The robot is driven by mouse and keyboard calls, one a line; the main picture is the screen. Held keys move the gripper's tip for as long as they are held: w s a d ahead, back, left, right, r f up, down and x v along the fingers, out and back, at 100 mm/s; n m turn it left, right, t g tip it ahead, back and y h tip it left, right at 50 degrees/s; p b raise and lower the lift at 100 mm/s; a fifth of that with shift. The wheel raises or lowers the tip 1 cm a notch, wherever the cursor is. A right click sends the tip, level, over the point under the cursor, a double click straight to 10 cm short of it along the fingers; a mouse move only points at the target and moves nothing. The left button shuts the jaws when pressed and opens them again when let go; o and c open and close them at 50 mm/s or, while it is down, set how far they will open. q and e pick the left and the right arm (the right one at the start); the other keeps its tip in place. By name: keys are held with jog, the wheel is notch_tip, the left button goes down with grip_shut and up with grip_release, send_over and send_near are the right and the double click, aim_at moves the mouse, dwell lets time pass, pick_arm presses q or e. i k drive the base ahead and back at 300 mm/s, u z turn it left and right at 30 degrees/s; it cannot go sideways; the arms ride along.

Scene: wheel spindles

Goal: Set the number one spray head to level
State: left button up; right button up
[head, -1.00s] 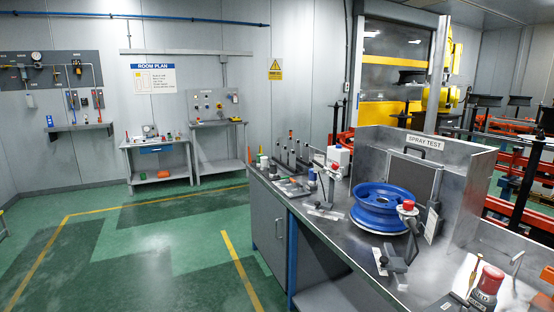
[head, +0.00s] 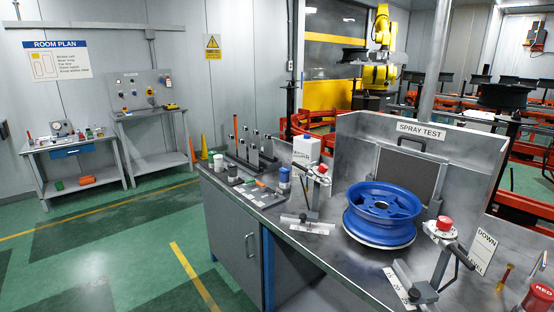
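Two spray heads with red knobs stand on the steel bench (head: 290,262), one on each side of a blue wheel (head: 383,210). The far spray head (head: 320,176) is left of the wheel, on a post with a pale marked plate at its foot. The near spray head (head: 441,232) is right of the wheel, on a post with a dark lever and a similar plate. I cannot read a number on either one, nor tell their exact tilt. A card (head: 483,250) reading DOWN and apparently LEVEL stands right of the near head. Neither gripper is in view.
A SPRAY TEST panel (head: 350,140) closes the back of the bench. A white box (head: 306,150), small pots and a rack of posts stand on its far left end. A red can (head: 538,302) is at the lower right. Green floor left of the bench is clear.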

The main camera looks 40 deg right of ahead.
aim_at(324, 179)
jog(key=z, duration=0.25)
jog(key=i, duration=0.75)
jog(key=z, duration=1.35)
jog(key=i, duration=0.65)
jog(key=z, duration=0.7)
